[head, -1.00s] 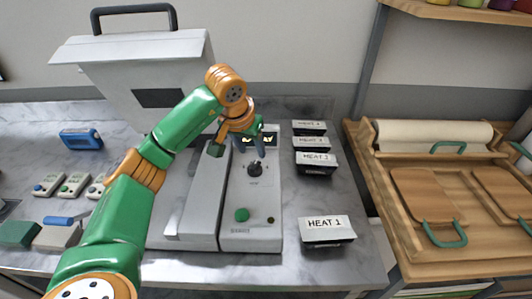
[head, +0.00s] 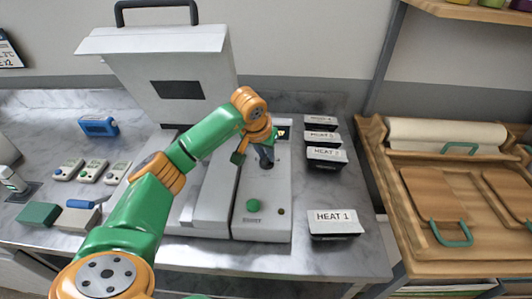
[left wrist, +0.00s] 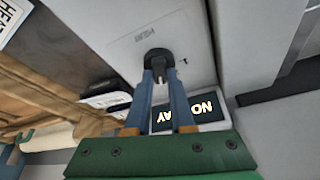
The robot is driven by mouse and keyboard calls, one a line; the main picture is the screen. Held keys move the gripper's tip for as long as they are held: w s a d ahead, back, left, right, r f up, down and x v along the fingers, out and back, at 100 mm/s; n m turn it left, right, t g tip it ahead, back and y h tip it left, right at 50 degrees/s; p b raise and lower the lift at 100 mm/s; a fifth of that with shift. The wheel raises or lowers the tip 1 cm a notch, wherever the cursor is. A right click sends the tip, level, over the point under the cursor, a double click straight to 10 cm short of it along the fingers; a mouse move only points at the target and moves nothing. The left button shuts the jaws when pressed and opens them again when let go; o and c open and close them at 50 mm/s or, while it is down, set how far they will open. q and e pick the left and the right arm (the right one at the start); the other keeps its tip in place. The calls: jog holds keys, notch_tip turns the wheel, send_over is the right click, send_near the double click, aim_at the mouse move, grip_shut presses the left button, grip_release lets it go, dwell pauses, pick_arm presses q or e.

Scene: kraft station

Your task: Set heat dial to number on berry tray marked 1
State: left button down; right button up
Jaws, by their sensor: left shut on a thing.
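The black heat dial (head: 267,165) is on the top face of the white sealing machine (head: 262,225). It also shows in the left wrist view (left wrist: 158,56). My left gripper (head: 266,159) is at the dial from above, its two blue fingers (left wrist: 162,76) shut on the dial's knob. The dial's number marks are hidden or too small to read. A tray labelled HEAT 1 (head: 336,219) stands right of the machine, near the counter's front edge; I cannot see its contents. My right gripper is not in view.
Several more labelled trays (head: 327,156) stand in a row behind the HEAT 1 tray. A green button (head: 253,205) is on the machine's front part. In the left wrist view a display (left wrist: 190,117) beside the dial shows partly covered letters. Small devices (head: 93,171) lie at left.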

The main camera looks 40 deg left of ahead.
pick_arm(q)
jog(key=n+y, duration=0.1)
jog(key=n, duration=0.2)
jog(key=shift+d+r+n+p, duration=0.1)
jog(key=shift+r+n+p, duration=0.05)
jog(key=shift+n+p, duration=0.2)
jog(key=n, duration=0.2)
jog(key=n+g+y, duration=0.1)
jog(key=n, duration=0.1)
jog(key=shift+w+d+n+g+y+p, duration=0.1)
jog(key=shift+w+n+g+y+p, duration=0.05)
jog(key=shift+n+g+y+p, duration=0.15)
jog(key=n+g, duration=0.1)
jog(key=n, duration=0.2)
jog(key=shift+n+y, duration=0.25)
jog(key=shift+y, duration=0.15)
jog(key=shift+w+n+g, duration=0.15)
jog(key=shift+n+g, duration=0.75)
jog(key=shift+n, duration=1.3)
jog(key=c, duration=0.8)
grip_release()
